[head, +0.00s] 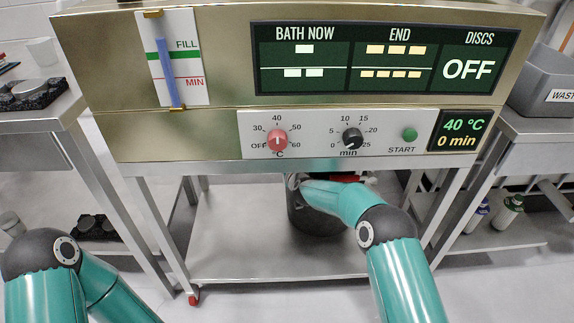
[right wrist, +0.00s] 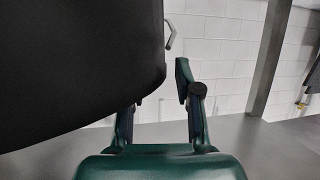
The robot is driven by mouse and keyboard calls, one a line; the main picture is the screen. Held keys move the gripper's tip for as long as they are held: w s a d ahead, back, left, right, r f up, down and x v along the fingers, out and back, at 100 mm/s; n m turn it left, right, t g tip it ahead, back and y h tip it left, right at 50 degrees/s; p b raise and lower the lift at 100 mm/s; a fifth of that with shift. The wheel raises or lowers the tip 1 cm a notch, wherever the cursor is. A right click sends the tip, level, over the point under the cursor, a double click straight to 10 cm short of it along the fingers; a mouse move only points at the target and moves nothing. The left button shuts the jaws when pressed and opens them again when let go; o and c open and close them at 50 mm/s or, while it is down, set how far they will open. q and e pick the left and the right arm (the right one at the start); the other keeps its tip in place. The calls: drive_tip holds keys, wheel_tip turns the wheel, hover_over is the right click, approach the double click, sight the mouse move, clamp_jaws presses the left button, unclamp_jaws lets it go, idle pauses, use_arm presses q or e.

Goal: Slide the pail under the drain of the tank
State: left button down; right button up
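The dark grey pail (head: 312,222) stands on the lower shelf under the tank (head: 215,60), partly hidden by my right arm. In the right wrist view the pail's black wall (right wrist: 75,65) fills the upper left. My right gripper (right wrist: 160,92) is open at the pail: one finger's tip is hidden by the pail, the other is to the right with a gap from the wall. Contact cannot be told. The drain under the tank is mostly hidden; a red part (head: 345,178) shows just above my right arm. My left gripper is out of view.
The metal shelf (head: 230,235) is clear left of the pail. Frame legs, such as the left one (head: 160,235), bound the space. Side benches stand left (head: 45,112) and right (head: 545,128), with bottles (head: 507,212) on the right lower shelf.

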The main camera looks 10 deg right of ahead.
drive_tip(key=shift+w+f, duration=0.15)
drive_tip(key=shift+w, duration=0.2)
clamp_jaws()
drive_tip(key=shift+a, duration=0.1)
idle(0.3)
